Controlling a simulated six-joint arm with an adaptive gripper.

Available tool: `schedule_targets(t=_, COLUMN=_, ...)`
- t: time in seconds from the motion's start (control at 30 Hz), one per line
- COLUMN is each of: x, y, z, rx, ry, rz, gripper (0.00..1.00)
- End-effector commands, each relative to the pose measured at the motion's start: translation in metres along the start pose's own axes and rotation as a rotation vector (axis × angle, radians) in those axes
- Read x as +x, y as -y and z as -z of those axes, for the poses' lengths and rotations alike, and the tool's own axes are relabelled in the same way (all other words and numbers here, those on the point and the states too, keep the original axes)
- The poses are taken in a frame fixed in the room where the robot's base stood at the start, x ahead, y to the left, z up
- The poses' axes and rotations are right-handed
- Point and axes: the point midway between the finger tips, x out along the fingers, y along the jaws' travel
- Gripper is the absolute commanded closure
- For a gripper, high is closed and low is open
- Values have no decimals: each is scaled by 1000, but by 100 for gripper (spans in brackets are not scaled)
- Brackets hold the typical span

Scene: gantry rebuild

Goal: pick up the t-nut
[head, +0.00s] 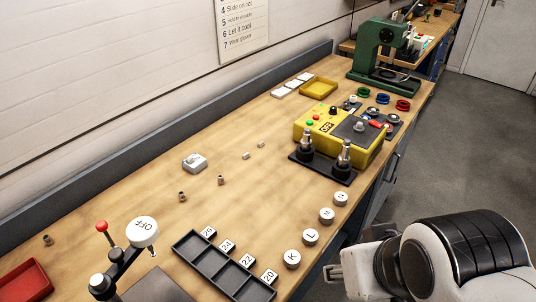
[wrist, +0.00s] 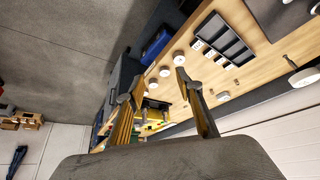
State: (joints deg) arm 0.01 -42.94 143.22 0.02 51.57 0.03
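A light grey metal block (head: 194,162) with a raised top lies on the wooden bench, left of the middle in the head view. It may be the t-nut, but I cannot be certain. No t-nut can be made out in the wrist view.
Small brownish cylinders (head: 182,196) stand near the block. A black compartment tray (head: 222,268), lettered white discs (head: 311,237), a yellow control box (head: 345,135) and black fixtures (head: 322,168) line the front side. A green press (head: 380,50) stands at the back. The bench middle is mostly clear.

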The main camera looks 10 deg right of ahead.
Motion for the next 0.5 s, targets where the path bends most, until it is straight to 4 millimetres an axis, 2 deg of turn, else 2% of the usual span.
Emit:
schedule_targets(t=0.27, x=1, y=6, z=16, rx=73, ry=7, rz=23, gripper=64)
schedule_targets(t=0.5, x=7, y=20, z=54, rx=253, ry=23, rz=77, gripper=64)
